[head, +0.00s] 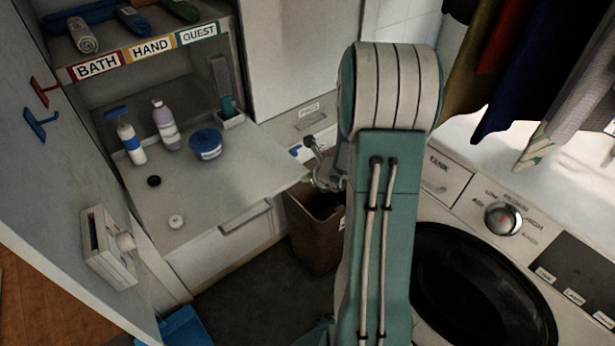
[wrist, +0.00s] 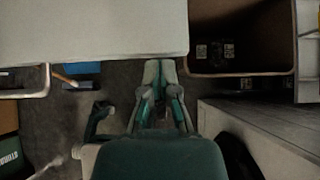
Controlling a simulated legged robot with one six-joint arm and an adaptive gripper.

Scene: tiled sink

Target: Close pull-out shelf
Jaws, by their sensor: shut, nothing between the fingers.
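The pull-out shelf (head: 215,200) is a pale grey board that sticks out from the cabinet, with bottles and small items on it. Its flat panel also fills the upper left of the wrist view (wrist: 85,30). My gripper (head: 311,150) is beside the shelf's right corner in the head view, partly hidden by my arm. In the wrist view my gripper (wrist: 160,68) is shut and empty, with its tips at the shelf's near edge close to the right corner. I cannot tell whether they touch.
A spray bottle (head: 131,140), a purple bottle (head: 166,128) and a blue tub (head: 206,145) stand on the shelf. A brown bin (head: 312,235) is below its right corner. A washing machine (head: 480,255) is at right. An open cabinet door (head: 50,160) is at left.

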